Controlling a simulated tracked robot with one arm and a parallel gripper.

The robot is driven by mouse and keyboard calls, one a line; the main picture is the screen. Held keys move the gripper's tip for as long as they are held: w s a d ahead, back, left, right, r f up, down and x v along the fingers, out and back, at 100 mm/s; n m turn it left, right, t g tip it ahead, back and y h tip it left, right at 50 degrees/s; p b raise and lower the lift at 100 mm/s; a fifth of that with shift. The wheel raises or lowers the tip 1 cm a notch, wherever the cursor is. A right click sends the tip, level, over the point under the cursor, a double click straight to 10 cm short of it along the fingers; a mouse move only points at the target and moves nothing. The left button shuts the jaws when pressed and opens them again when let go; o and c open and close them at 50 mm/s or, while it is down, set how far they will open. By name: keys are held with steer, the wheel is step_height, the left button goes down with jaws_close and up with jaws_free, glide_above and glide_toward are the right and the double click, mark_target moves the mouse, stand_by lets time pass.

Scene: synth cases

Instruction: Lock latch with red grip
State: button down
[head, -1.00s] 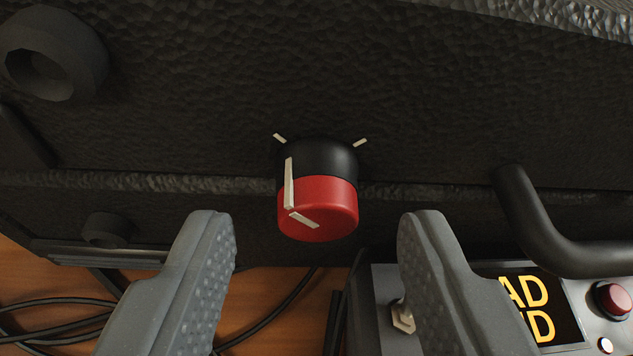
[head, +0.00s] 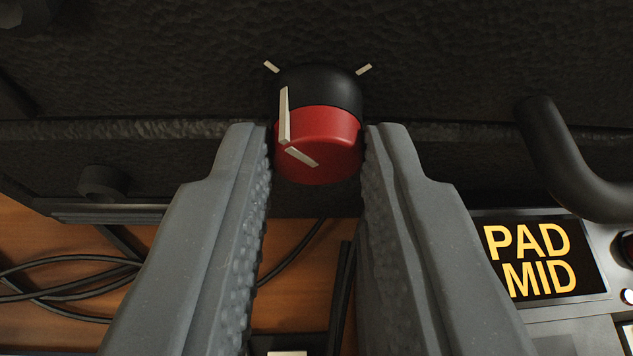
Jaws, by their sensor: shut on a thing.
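The latch is a round knob with a black base and a red grip (head: 325,128) on the dark textured case (head: 450,65). White pointer lines run along the knob's side and across its red face, toward the left. Two white tick marks (head: 271,67) (head: 364,69) sit on the case above the knob, one to its left and one to its right. My gripper (head: 318,150) is shut on the red grip, with one grey finger at its left side and the other at its right.
A black curved handle (head: 560,160) stands to the right. Below it is a panel with a display (head: 538,262) reading "PAD MID". Black cables (head: 70,275) lie on the wooden surface (head: 300,310) at lower left. A round black fitting (head: 100,182) is at the left.

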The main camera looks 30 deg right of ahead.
steer(key=m+b, duration=0.1)
steer(key=b, duration=0.1)
steer(key=m+y+b, duration=0.1)
steer(key=b, duration=0.2)
steer(key=shift+d+f+m+t+y, duration=0.2)
steer(key=shift+d+m+t+y, duration=0.05)
steer(key=shift+m+t+y, duration=0.05)
steer(key=m+b, duration=0.1)
steer(key=b, duration=0.2)
steer(key=m+y+b, duration=0.1)
steer(key=b, duration=0.2)
steer(key=shift+d+f+m+t, duration=0.15)
steer(key=shift+m+t, duration=0.15)
steer(key=m+t+y+b, duration=0.1)
steer(key=m+y+b, duration=0.1)
steer(key=b, duration=0.3)
steer(key=shift+s+d+m, duration=0.1)
steer(key=shift+m, duration=0.2)
steer(key=shift+m+t+b, duration=0.3)
steer(key=shift+m+b, duration=0.3)
steer(key=shift+b, duration=0.65)
steer(key=c, duration=1.2)
jaws_free()
steer(key=shift+d, duration=0.1)
steer(key=shift+c, duration=0.2)
